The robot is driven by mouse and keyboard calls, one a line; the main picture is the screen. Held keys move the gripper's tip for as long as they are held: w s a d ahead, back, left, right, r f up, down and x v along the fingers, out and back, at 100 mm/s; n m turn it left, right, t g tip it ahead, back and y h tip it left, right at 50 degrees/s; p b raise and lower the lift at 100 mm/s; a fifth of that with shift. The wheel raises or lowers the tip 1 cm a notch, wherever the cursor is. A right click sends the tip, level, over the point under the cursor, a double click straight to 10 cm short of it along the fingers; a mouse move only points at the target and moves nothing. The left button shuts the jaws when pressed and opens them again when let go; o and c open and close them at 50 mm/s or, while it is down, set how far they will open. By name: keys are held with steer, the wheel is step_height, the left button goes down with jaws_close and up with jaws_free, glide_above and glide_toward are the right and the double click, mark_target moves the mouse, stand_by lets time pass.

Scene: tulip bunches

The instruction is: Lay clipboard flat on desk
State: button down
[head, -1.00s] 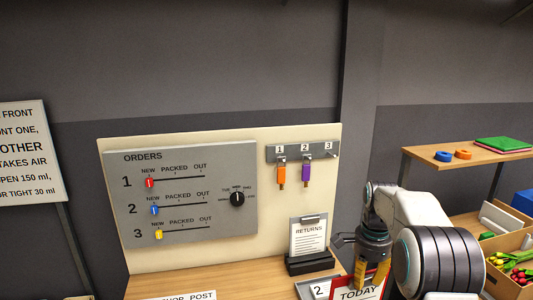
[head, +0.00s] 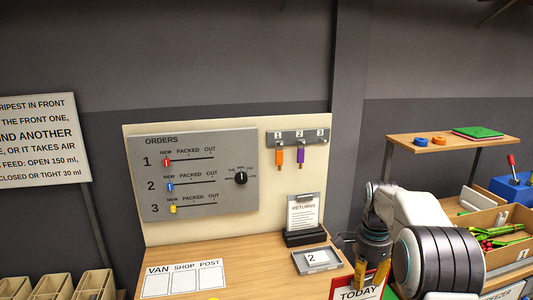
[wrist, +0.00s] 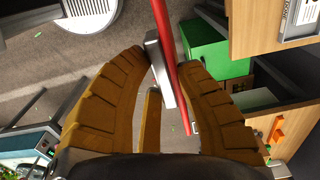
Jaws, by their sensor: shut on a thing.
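A red clipboard with a white sheet marked TODAY (head: 350,294) is at the bottom of the head view, upright or tilted and cut off by the frame. My gripper (head: 376,272) is shut on its top end. In the wrist view the clipboard (wrist: 183,110) shows edge-on as a red strip with its metal clip (wrist: 158,70) between my tan fingers (wrist: 165,95). The wooden desk (head: 240,262) lies to the left of the clipboard. I cannot tell whether the clipboard touches the desk.
A VAN SHOP POST sheet (head: 185,279) lies at left. Bare desk shows between them. An ORDERS panel (head: 200,195) stands behind.

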steer(key=shift+s+r, duration=0.1)
steer(key=shift+s, duration=0.15)
steer(key=shift+w+n, duration=0.65)
steer(key=shift+n, duration=0.35)
step_height(320, 180, down, 8)
steer(key=w+n, duration=0.2)
steer(key=n, duration=0.9)
steer(key=s+a+f+n+b, duration=0.2)
steer(key=s+a+f+b, duration=0.2)
steer(key=s+a+f, duration=0.3)
steer(key=shift+f+b, duration=0.35)
steer(key=shift+f, duration=2.5)
steer(key=shift+a, duration=0.1)
